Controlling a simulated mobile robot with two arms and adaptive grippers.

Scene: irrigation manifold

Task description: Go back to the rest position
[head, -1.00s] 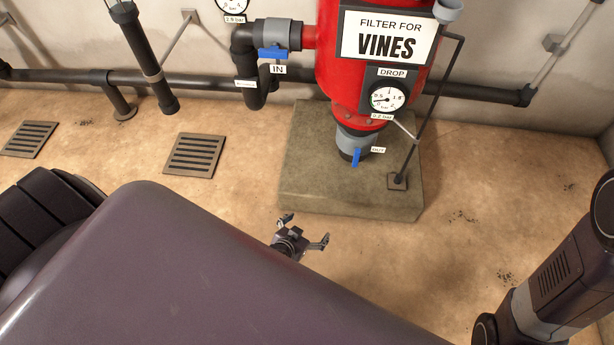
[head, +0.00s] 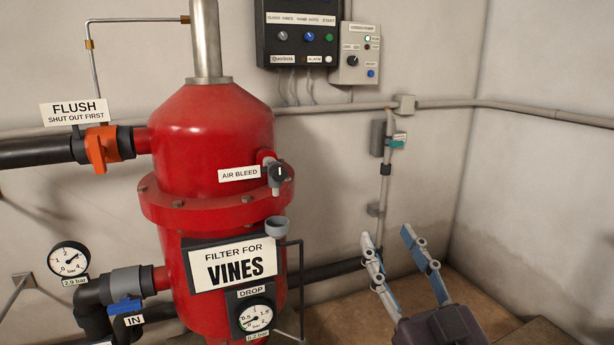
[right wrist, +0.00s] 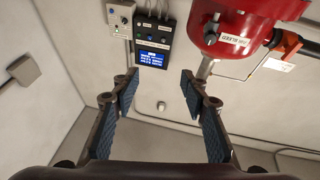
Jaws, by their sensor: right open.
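My right gripper (head: 400,262) is at the lower right of the head view, with its two fingers pointing up and spread apart. It is open, with nothing between the fingers. The right wrist view shows the same two fingers (right wrist: 162,95) wide apart, with blue pads and bare wall between them. The gripper is to the right of the red filter vessel (head: 205,140) in the head view and appears apart from it. My left gripper does not show in either view now.
A dark control box (head: 299,33) and a grey pump box (head: 358,53) hang on the back wall. Pipes, an orange flush valve (head: 101,148), a blue inlet valve (head: 125,306) and a pressure gauge (head: 69,260) are at the left. The wall at right is mostly bare.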

